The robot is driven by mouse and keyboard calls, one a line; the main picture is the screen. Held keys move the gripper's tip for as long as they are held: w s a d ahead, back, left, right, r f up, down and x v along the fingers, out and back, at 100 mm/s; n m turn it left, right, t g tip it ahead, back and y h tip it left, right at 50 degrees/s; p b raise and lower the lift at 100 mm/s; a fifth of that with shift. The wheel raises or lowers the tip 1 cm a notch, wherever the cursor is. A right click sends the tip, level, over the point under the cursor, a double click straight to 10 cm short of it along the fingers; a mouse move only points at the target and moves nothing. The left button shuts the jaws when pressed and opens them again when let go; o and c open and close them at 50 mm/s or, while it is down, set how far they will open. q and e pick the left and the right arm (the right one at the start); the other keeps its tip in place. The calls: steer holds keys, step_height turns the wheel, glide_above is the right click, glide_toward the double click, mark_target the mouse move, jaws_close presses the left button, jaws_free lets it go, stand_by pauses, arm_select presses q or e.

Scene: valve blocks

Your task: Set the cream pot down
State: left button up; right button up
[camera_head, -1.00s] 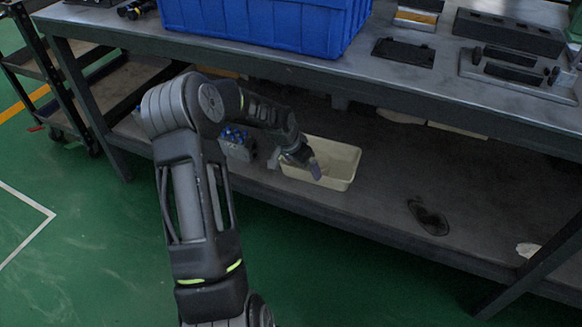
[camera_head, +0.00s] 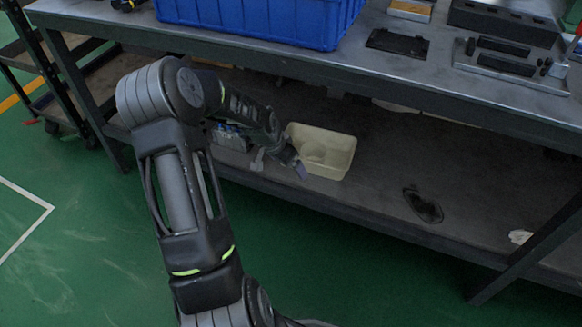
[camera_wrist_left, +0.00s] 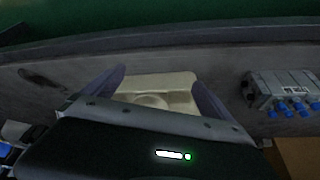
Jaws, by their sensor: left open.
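The cream pot (camera_head: 336,143) is a rectangular open tub sitting on the lower shelf of the bench in the head view. It also shows in the left wrist view (camera_wrist_left: 180,82), beyond and between my fingers. My left gripper (camera_head: 281,167) is open, in front of the pot's left side and apart from its rim as far as the head view shows. In the left wrist view its two fingers (camera_wrist_left: 158,95) stand wide apart with nothing held between them. Part of the pot is hidden behind the gripper body there. My right gripper is not in view.
A grey valve block with blue fittings (camera_wrist_left: 285,88) stands on the shelf beside the pot; it is partly hidden in the head view. A dark flat piece (camera_head: 424,205) lies right on the shelf. The bench top (camera_head: 250,55) overhangs the shelf and carries a blue crate (camera_head: 262,22).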

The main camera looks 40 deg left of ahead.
arm_select(q)
steer(key=s+d+f+h, duration=0.15)
steer(key=d+f, duration=0.35)
steer(key=d, duration=0.7)
steer(key=s+d+f+h, duration=0.15)
steer(key=d+f, duration=0.35)
steer(key=d, duration=0.8)
steer(key=s+d+f+n+g, duration=0.1)
steer(key=s+d+f, duration=0.1)
steer(key=s+d, duration=0.5)
steer(key=s+d+f+n+g, duration=0.1)
steer(key=s+d+f+g, duration=0.1)
steer(key=s+d, duration=0.5)
steer(key=shift+s+f+h, duration=0.4)
steer(key=shift+s+f, duration=0.45)
steer(key=shift+r, duration=0.1)
